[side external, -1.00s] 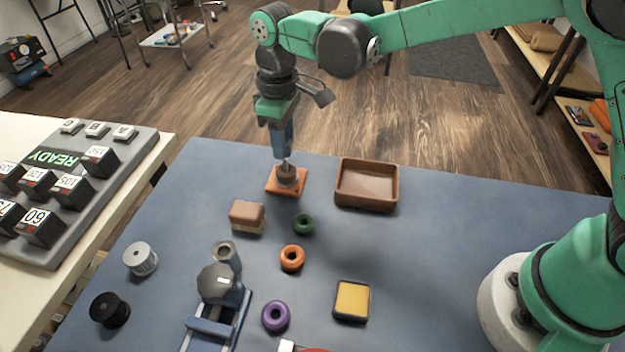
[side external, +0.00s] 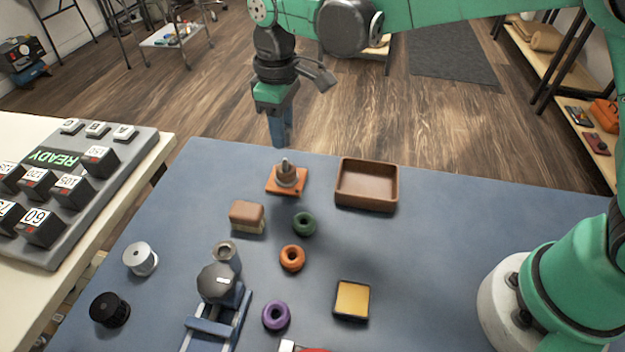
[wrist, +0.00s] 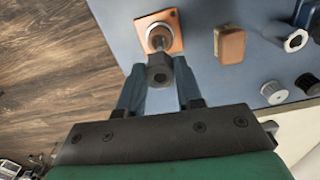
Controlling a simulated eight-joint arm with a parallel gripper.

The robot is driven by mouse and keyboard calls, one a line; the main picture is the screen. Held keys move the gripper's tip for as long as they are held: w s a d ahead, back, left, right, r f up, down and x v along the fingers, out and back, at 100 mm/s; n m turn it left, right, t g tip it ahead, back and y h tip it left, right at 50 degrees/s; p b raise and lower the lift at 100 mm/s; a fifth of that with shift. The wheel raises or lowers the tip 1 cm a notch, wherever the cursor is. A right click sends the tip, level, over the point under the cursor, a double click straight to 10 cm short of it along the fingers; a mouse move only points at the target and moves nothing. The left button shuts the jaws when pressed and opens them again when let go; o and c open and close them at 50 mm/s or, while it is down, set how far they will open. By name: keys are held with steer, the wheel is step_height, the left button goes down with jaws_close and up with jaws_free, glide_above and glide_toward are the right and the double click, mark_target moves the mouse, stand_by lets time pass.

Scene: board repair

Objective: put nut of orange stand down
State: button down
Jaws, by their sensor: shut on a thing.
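The orange stand (side external: 299,188) is a square plate at the far edge of the blue table, with an upright post and a round grey-brown piece around it. It also shows in the wrist view (wrist: 176,22). My gripper (side external: 281,140) is above the stand, clear of the post. In the wrist view, the dark hexagonal nut (wrist: 159,72) is held between the two fingers of my gripper (wrist: 160,80). In the side view the nut is hidden by the fingers or too small to tell.
An empty brown tray (side external: 367,204) stands right of the stand. A brown-topped block (side external: 246,215), green ring (side external: 304,223), orange ring (side external: 292,258), purple ring (side external: 276,316) and yellow pad (side external: 352,299) lie nearer. A blue vise-like fixture (side external: 212,327) stands at the front.

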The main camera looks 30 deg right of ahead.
steer(key=s+r+n, duration=0.3)
steer(key=s+r, duration=0.5)
step_height(320, 180, up, 3)
steer(key=n, duration=0.3)
glide_above(359, 246)
step_height(359, 246, down, 20)
steer(key=shift+r, duration=0.1)
steer(key=c, duration=0.6)
jaws_free()
